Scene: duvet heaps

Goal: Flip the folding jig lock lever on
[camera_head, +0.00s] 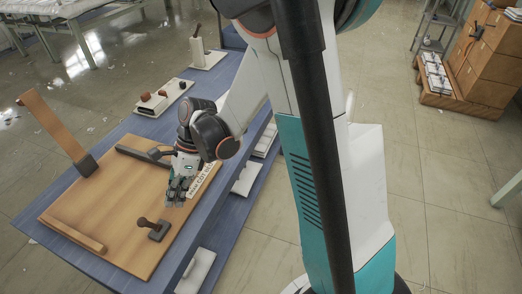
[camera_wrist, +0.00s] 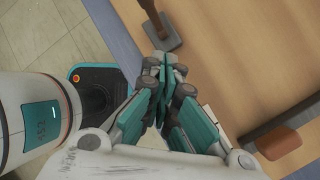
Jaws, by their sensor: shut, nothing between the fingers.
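The folding jig is a tan wooden board (camera_head: 115,215) on a blue table. Near its front right edge sits a small lever with a brown handle (camera_head: 145,222) on a dark grey base (camera_head: 158,231); the handle leans left, low over the board. In the wrist view the lever's grey base (camera_wrist: 168,42) and part of its brown handle (camera_wrist: 150,10) show at the top, the handle's end cut off. My gripper (camera_head: 176,196) is shut and empty over the board, behind the lever and apart from it. In the wrist view its closed fingertips (camera_wrist: 168,72) point toward the lever.
A wooden arm (camera_head: 50,125) stands tilted up from a dark block (camera_head: 84,165) at the board's left. A dark bar (camera_head: 142,156) crosses its far side; a wooden strip (camera_head: 72,235) lies at the front left. Small fixtures (camera_head: 160,97) stand farther back. The middle of the board is clear.

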